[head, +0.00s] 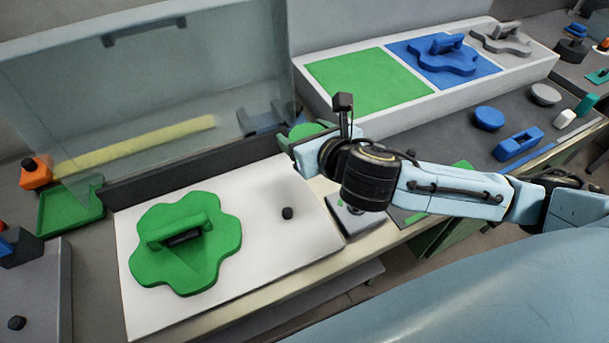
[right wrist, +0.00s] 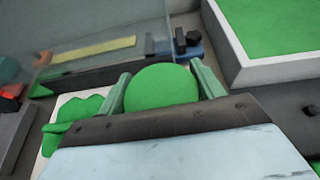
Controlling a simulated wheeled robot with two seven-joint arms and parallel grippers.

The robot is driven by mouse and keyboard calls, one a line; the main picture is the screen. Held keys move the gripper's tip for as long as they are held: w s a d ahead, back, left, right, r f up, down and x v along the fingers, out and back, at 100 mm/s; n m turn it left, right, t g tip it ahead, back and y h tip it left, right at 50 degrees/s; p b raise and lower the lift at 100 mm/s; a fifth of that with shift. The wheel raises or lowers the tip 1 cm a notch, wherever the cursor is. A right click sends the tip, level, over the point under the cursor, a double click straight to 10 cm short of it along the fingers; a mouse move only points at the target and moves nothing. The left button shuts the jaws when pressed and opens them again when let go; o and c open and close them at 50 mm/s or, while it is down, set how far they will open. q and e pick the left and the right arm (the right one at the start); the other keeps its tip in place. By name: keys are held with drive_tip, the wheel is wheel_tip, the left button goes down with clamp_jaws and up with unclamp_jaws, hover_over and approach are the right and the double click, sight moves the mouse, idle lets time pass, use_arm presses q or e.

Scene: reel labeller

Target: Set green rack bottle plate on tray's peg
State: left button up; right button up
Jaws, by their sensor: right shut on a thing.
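My right gripper (head: 298,146) is shut on a round green plate (head: 308,131). The right wrist view shows the plate (right wrist: 162,87) between the two fingers of the right gripper (right wrist: 161,90). The gripper holds it beyond the back right corner of the white tray (head: 262,252). A dark peg (head: 287,213) stands bare on the right half of the tray. A green flower-shaped plate with a handle (head: 222,232) lies on the tray's left half; part of it also shows in the right wrist view (right wrist: 84,108). My left gripper is not in view.
A clear raised cover (head: 150,90) stands behind the tray. A white rack (head: 450,97) at the back has an empty green section (head: 368,80), and blue and grey flower plates. A blue disc (head: 489,118) and grey disc (head: 545,94) lie right of my arm.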

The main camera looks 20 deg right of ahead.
drive_tip(key=w+a+n+y+p, duration=0.2)
drive_tip(key=w+a+n+y, duration=0.1)
use_arm(q)
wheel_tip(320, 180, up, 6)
drive_tip(key=p, duration=0.4)
use_arm(e)
drive_tip(key=n+g+y, duration=0.7)
drive_tip(key=n+y, duration=0.1)
drive_tip(key=n, duration=0.1)
hover_over(281, 215)
wheel_tip(281, 215, down, 9)
drive_tip(key=shift+w+a+f, duration=0.1)
drive_tip(key=shift+w+f, duration=0.05)
drive_tip(key=shift+g, duration=0.3)
wheel_tip(281, 215, down, 6)
drive_tip(key=b, duration=0.6)
use_arm(q)
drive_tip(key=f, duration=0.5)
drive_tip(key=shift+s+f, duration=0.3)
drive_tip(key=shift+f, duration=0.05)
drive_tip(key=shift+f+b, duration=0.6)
drive_tip(key=shift+b, duration=0.05)
use_arm(e)
drive_tip(key=shift+f, duration=0.65)
